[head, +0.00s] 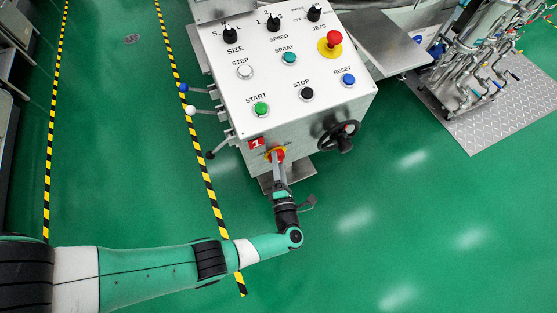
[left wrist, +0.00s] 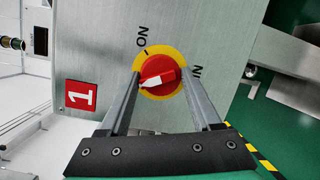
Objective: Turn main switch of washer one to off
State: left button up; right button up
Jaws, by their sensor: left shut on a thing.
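The main switch is a red knob with a white pointer on a yellow plate, on the front of washer one's panel box; it shows in the head view (head: 277,154) and the left wrist view (left wrist: 164,72). My right gripper is not in view.
A red "1" plate (left wrist: 80,95) is beside the switch. The panel top (head: 290,80) carries several buttons and knobs. A black handwheel (head: 339,136) is to the right of the switch, and levers (head: 205,111) stick out at left. Green floor is clear in front.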

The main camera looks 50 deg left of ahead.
pick_arm(q)
jog(key=shift+n+y, duration=0.5)
jog(key=shift+n, duration=1)
jog(key=o, duration=1.4)
jog(key=shift+d, duration=0.1)
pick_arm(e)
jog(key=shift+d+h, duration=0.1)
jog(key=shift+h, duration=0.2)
